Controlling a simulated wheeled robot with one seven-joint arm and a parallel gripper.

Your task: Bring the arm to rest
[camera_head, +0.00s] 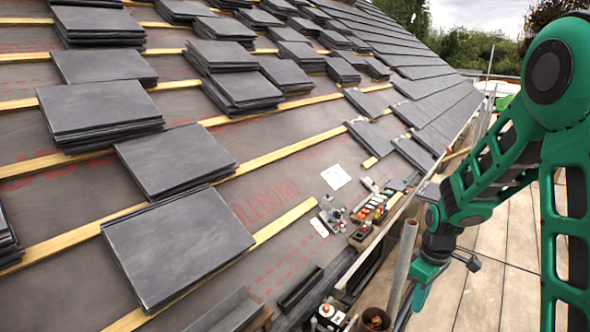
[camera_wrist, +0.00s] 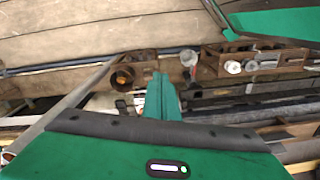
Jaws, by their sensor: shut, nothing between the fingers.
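My green arm stands at the right of the head view, bent down at the elbow. My gripper (camera_head: 418,303) hangs low beside the roof's edge, pointing down, right of a grey pole (camera_head: 402,262). In the wrist view my gripper's green fingers (camera_wrist: 160,82) are together with nothing between them. Below the fingers in that view is a cluttered strip with a wooden box (camera_wrist: 130,70) and a wooden tray (camera_wrist: 268,62). I cannot tell the exact gap between the fingertips and these things.
Stacks of dark slates (camera_head: 178,243) lie on wooden battens (camera_head: 290,214) across the roof. Laid slates (camera_head: 440,105) cover the far right slope. A tool tray (camera_head: 362,236) sits near the eaves. Bare scaffold boards (camera_head: 500,290) lie below, right of my gripper.

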